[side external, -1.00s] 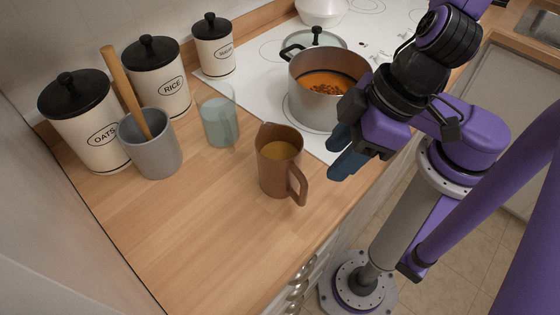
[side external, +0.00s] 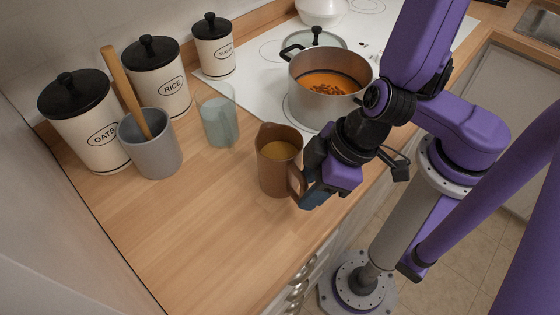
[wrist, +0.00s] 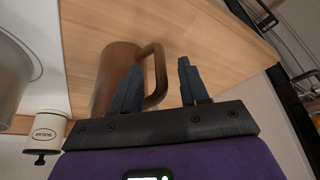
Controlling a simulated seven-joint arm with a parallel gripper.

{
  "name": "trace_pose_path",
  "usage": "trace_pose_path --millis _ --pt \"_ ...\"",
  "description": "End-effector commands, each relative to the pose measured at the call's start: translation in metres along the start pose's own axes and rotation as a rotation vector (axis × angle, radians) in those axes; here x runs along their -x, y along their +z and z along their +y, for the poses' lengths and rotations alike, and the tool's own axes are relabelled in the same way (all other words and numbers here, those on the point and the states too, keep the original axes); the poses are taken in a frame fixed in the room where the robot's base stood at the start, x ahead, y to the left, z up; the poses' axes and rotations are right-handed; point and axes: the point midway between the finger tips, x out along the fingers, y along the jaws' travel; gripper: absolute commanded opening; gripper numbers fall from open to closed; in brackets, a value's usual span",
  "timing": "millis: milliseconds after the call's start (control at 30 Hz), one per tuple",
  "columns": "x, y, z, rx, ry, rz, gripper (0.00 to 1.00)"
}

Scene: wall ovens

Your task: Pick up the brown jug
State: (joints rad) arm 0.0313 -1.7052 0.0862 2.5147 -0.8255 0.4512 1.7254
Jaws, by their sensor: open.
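The brown jug (side external: 277,168) stands upright on the wooden counter and holds a yellowish-brown liquid. Its handle points toward my gripper (side external: 306,195), which is low beside the jug's right side in the side view. In the wrist view the jug (wrist: 115,72) is at left of centre, with its handle (wrist: 157,72) reaching between the two fingers. My gripper (wrist: 158,85) is open there, one finger overlapping the jug side of the handle and the other apart on the right. Whether a finger touches the handle cannot be told.
A clear glass (side external: 219,122) and a grey crock (side external: 152,150) with a wooden handle stand left of the jug. A pot of orange food (side external: 322,98) sits on the white cooktop behind. Canisters line the wall. The counter's front left (side external: 205,240) is clear.

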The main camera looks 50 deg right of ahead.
Motion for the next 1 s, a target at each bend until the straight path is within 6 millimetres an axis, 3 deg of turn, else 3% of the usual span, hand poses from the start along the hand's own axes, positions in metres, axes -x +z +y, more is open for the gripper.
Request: trace_pose_path --millis 300,667,700,833,1000 --pt "-0.028 0.001 -0.001 -0.001 0.002 -0.001 0.44" --pt "-0.032 0.001 -0.001 0.0 -0.001 0.0 0.44" --pt "-0.032 0.001 -0.001 0.0 -0.001 0.0 0.41" --pt "-0.032 0.001 -0.001 0.0 -0.001 0.0 0.0" --pt "-0.032 0.0 -0.001 0.0 -0.001 0.0 0.0"
